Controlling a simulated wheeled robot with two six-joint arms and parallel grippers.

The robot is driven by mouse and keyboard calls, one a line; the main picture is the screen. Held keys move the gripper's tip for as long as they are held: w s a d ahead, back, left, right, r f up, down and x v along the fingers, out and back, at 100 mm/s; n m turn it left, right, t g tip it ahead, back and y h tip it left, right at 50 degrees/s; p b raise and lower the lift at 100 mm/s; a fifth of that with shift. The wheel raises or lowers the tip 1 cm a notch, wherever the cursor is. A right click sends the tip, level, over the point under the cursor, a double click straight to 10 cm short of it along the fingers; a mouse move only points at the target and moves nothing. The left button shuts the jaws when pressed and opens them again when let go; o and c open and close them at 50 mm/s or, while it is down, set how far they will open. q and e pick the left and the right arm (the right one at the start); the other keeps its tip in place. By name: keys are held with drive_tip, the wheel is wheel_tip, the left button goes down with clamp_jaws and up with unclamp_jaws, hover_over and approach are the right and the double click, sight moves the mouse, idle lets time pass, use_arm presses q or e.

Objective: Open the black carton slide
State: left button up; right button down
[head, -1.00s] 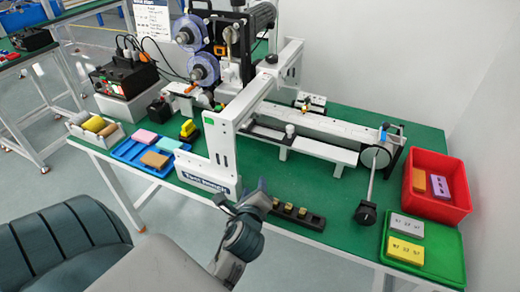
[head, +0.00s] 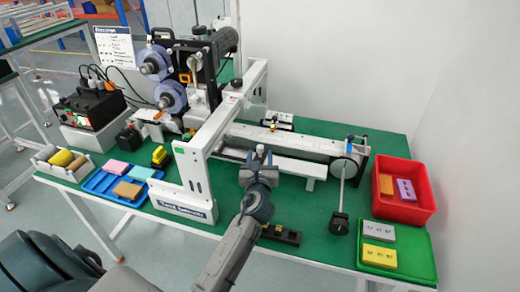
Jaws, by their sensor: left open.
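A black slotted strip (head: 293,238) with small dark and yellowish blocks lies on the green bench top at the front middle. My forearm partly covers its left end. The white machine (head: 196,165) stands over the bench, with a long white rail (head: 290,139) running right to a round disc. I cannot tell which part is the black carton slide. My left gripper (head: 259,156) is open and empty, its fingers pointing away from me. It is in front of the rail, beyond the black strip; whether it touches anything is unclear. My right gripper is not in view.
A rod with a black knob (head: 339,223) stands out front right. A red bin (head: 408,212) and green tray (head: 421,262) with blocks are at the right. A blue tray (head: 100,182) with blocks is at the left. The bench between strip and knob is clear.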

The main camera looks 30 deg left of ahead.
sight(260, 150)
use_arm(q)
drive_tip(key=shift+x, duration=1.75)
clamp_jaws()
